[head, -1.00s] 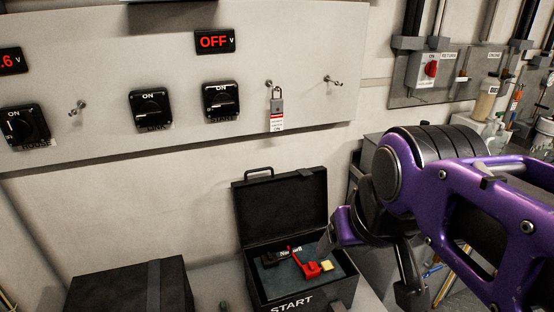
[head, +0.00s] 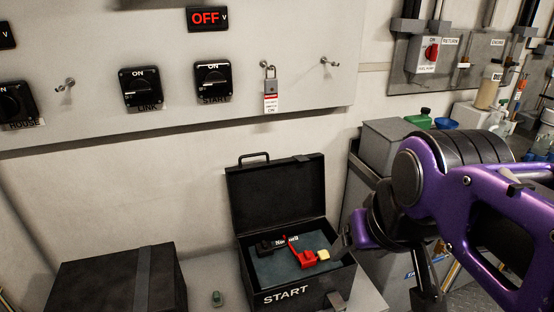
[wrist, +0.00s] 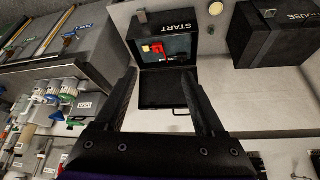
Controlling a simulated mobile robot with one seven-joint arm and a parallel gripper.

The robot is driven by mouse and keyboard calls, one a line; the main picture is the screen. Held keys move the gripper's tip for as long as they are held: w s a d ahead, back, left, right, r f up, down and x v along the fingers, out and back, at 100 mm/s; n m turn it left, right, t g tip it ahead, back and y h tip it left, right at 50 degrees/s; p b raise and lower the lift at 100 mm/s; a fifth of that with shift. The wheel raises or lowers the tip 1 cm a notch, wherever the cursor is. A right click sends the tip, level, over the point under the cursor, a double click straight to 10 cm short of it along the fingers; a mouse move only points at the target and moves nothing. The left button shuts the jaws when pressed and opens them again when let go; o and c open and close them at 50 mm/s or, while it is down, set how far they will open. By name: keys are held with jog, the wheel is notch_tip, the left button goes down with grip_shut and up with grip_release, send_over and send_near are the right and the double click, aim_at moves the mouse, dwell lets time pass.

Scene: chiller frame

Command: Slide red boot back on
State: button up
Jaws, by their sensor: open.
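The red boot (head: 305,259) shows inside the open black START box (head: 284,291), toward its right side, with a pale yellow block at its right end. A black piece (head: 268,246) lies left of it in the box. In the wrist view the red boot (wrist: 157,48) is near the top middle, ahead of my fingers. My gripper (wrist: 158,82) is open and empty, its two dark fingers spread on either side of the box's lid. In the head view my purple arm stands right of the box, and one fingertip shows near its right rim. Whether the boot covers anything is too small to tell.
The raised lid (head: 276,197) stands at the back of the box. A closed black case (head: 115,285) is to the left, and a small green item (head: 217,298) lies between. The switch panel (head: 180,120), with a padlock (head: 270,88) and hooks, hangs above.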

jog(key=shift+f, duration=0.7)
jog(key=shift+c, duration=0.3)
